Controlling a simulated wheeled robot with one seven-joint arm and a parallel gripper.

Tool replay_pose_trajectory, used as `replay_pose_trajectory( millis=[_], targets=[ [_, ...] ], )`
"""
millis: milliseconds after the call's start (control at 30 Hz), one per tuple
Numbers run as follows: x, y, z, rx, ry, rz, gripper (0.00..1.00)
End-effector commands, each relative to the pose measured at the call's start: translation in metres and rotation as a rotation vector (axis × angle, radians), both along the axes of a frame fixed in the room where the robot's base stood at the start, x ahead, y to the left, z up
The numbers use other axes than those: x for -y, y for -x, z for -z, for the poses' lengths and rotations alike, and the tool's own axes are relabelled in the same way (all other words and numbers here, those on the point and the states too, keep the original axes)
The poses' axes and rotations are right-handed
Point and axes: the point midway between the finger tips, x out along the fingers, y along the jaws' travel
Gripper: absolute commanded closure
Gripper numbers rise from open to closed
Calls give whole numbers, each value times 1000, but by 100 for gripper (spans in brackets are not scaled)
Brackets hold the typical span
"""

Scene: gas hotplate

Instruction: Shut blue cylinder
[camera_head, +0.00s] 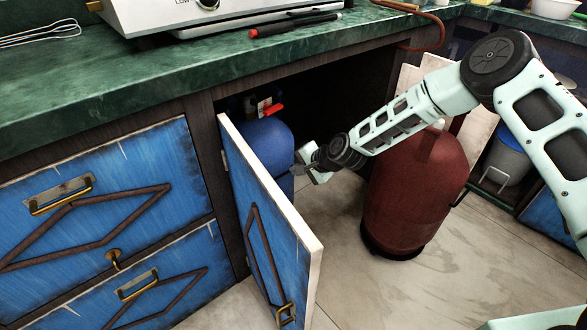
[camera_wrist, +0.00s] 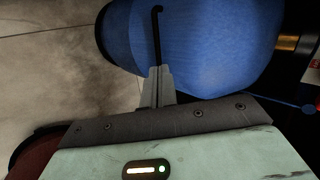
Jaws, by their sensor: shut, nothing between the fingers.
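The blue cylinder (camera_head: 268,142) stands in the dark cabinet bay, partly hidden by the open blue door (camera_head: 262,215). A red valve handle (camera_head: 273,109) shows at its top. In the wrist view the blue cylinder (camera_wrist: 215,45) fills the upper part, with a brass fitting (camera_wrist: 288,43) at the right and a red piece (camera_wrist: 317,66) at the edge. My gripper (camera_head: 298,170) is shut and empty beside the cylinder's right side, lower than the valve. Its fingers also show in the wrist view (camera_wrist: 157,75), in front of the cylinder. I cannot tell whether they touch it.
A dark red cylinder (camera_head: 415,195) stands on the floor under my arm. The door stands out from the bay at the left. The green countertop (camera_head: 120,75) overhangs above. A grey bin (camera_head: 505,160) is at the right. Tiled floor (camera_head: 365,290) is clear in front.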

Motion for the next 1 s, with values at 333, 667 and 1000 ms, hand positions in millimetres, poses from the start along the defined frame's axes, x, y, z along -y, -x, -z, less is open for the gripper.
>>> replay_pose_trajectory(
  millis=[333, 667, 1000],
  targets=[
    [31, 27, -40, -1, 1, 0, 100],
    [46, 42, -57, -2, 1, -1, 100],
    [16, 93, -100, 15, 147, -258, 100]
  ],
)
